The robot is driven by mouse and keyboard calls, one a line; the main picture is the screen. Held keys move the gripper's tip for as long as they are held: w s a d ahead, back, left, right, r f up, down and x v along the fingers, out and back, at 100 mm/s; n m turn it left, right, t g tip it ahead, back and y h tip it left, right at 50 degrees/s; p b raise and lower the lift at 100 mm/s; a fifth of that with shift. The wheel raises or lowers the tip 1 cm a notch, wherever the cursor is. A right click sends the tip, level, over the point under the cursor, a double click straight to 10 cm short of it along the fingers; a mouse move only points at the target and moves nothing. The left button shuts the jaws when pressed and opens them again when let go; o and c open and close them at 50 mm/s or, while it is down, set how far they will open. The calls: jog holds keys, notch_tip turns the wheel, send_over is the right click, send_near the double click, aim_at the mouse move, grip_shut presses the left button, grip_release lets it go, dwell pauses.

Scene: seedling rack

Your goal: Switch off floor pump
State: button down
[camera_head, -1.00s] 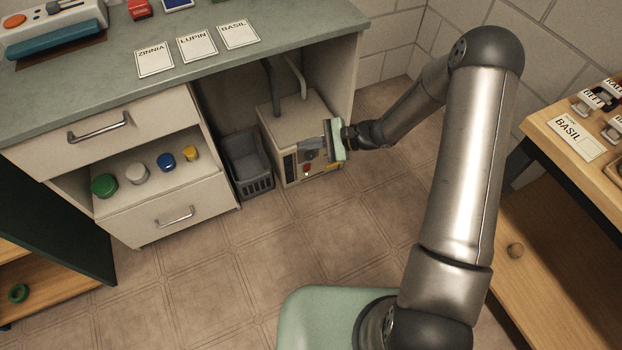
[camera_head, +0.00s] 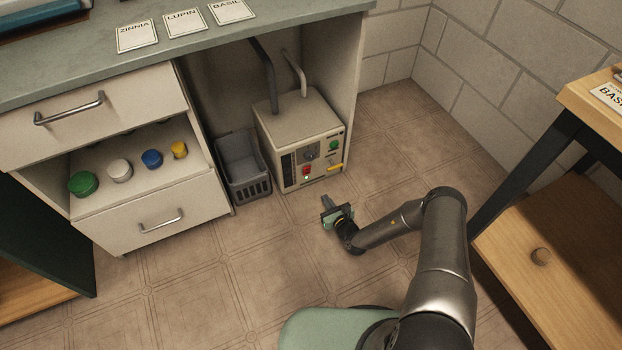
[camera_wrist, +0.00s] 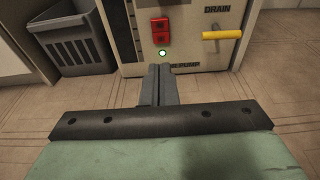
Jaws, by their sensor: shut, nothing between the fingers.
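The floor pump (camera_head: 300,138) is a beige box under the counter, with two pipes at its top. Its front panel has a dark dial, a green knob, a red switch (camera_head: 306,171) and a yellow lever marked DRAIN. In the wrist view the red switch (camera_wrist: 161,32) is just beyond my fingertips, with a small pale green-white light (camera_wrist: 162,54) below it. My gripper (camera_head: 327,203) is shut and empty, in front of the pump and apart from it. Its closed fingers also show in the wrist view (camera_wrist: 158,75), covering part of the lettering at the panel's bottom.
A grey crate (camera_head: 243,187) stands left of the pump. Left of it is a cabinet with an open shelf of coloured lids and a drawer (camera_head: 160,226). A wooden shelf unit (camera_head: 541,290) stands at right. The tiled floor between is clear.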

dwell(0.3)
jog(key=b, duration=0.6)
send_near(307, 170)
jog(key=x, duration=0.5)
jog(key=shift+w+f, duration=0.1)
jog(key=shift+f, duration=0.3)
jog(key=shift+w+a+r+b, duration=0.2)
jog(key=shift+w+a+b, duration=0.15)
jog(key=shift+w, duration=0.2)
